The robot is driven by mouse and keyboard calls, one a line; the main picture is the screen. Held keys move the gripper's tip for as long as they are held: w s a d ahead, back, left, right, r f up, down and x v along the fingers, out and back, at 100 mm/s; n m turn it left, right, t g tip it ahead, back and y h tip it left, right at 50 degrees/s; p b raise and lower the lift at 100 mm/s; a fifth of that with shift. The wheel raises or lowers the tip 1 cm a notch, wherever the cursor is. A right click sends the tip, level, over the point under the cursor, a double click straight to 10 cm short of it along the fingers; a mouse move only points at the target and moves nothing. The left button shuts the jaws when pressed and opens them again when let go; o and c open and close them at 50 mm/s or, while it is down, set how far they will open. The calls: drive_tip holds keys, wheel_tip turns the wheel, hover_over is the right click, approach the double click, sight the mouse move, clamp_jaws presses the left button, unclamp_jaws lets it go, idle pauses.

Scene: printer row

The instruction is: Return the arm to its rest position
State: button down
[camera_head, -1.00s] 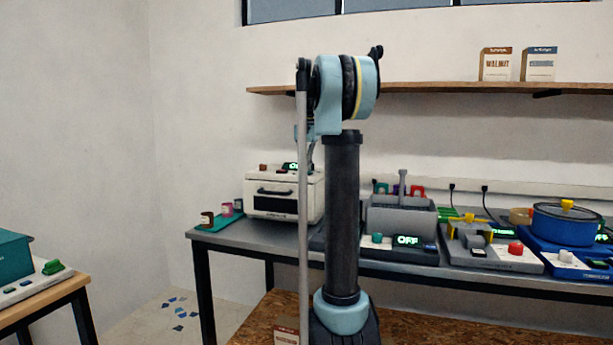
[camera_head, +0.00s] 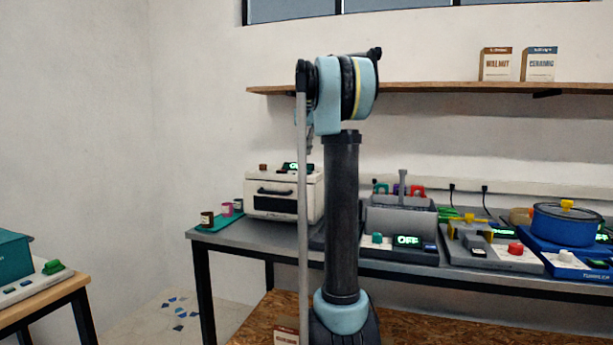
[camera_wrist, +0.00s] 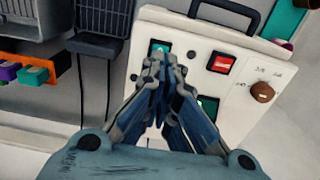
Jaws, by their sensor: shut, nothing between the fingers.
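My gripper (camera_wrist: 160,75) shows in the wrist view with its fingertips together and nothing between them. It points at a white panel (camera_wrist: 225,85) with a red switch (camera_wrist: 222,63), a teal switch and a brown knob (camera_wrist: 262,91). The gap between fingertips and panel cannot be told. In the head view my arm (camera_head: 342,215) stands upright in the middle and bends at a blue joint near the shelf height. My gripper is hidden behind the arm there.
A white oven-like machine (camera_head: 284,197) stands on the grey bench (camera_head: 222,238), left of my arm. Grey machines and a blue tumbler (camera_head: 566,225) stand to the right. A wooden shelf (camera_head: 430,88) runs behind the arm. The floor at left is open, with small blue pieces.

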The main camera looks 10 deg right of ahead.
drive_tip(key=shift+r, duration=0.45)
drive_tip(key=s+a+f+n+t, duration=0.1)
drive_tip(key=s+a+f+n, duration=0.1)
drive_tip(key=s+f, duration=0.7)
drive_tip(key=s+a+f+n, duration=0.15)
drive_tip(key=s+f, duration=0.35)
drive_tip(key=s, duration=0.7)
drive_tip(key=s+a+f+n, duration=0.1)
drive_tip(key=s+f, duration=0.9)
drive_tip(key=f, duration=0.3)
drive_tip(key=s+f+n+t, duration=0.1)
drive_tip(key=s+f, duration=0.8)
drive_tip(key=f, duration=0.3)
drive_tip(key=shift+s+a+f+n, duration=0.35)
drive_tip(key=shift+s, duration=0.05)
drive_tip(key=shift+r, duration=0.1)
drive_tip(key=w+d+r+m, duration=0.3)
drive_tip(key=w+r, duration=1.7)
drive_tip(key=r, duration=0.3)
drive_tip(key=w+d+r+m+t+h, duration=0.1)
drive_tip(key=w+d+r+m, duration=0.1)
drive_tip(key=w+r, duration=1.9)
wheel_tip(320, 180, up, 3)
drive_tip(key=shift+w+d+r+m+h, duration=0.15)
drive_tip(key=shift+d+m+h, duration=0.2)
drive_tip(key=shift+m, duration=0.25)
